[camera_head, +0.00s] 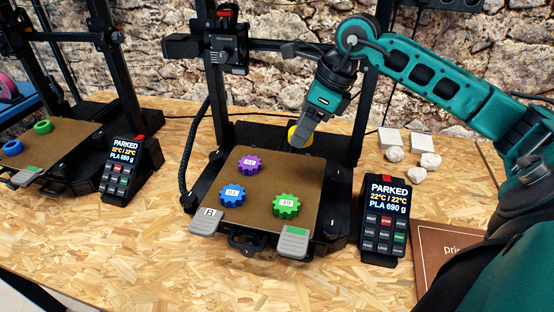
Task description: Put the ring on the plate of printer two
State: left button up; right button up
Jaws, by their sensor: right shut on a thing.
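My right gripper (301,132) reaches in from the right over the back part of the middle printer's brown plate (268,182). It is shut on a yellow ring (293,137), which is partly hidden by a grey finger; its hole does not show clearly. The ring is at the plate's back edge, and I cannot tell whether it touches the plate. A purple gear (249,163), a blue gear (232,195) and a green gear (286,206) with number labels lie on this plate. No printer number is readable. My left gripper is not in view.
Grey clips sit at the plate's front left (206,220) and front right (293,243). Control boxes stand right of each printer (384,220) (130,170). The left printer's plate (70,140) carries a green ring (43,127) and a blue ring (12,148). White lumps (430,161) lie at right.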

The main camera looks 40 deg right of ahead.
jog(key=shift+w+f, duration=0.1)
jog(key=shift+w, duration=0.2)
send_over(292, 175)
jog(key=s+d, duration=0.1)
notch_tip(292, 175, down, 5)
jog(key=shift+s+f, duration=0.1)
jog(key=shift+f+b, duration=0.35)
jog(key=shift+f, duration=1.95)
jog(key=shift+f, duration=0.1)
jog(key=o, duration=1)
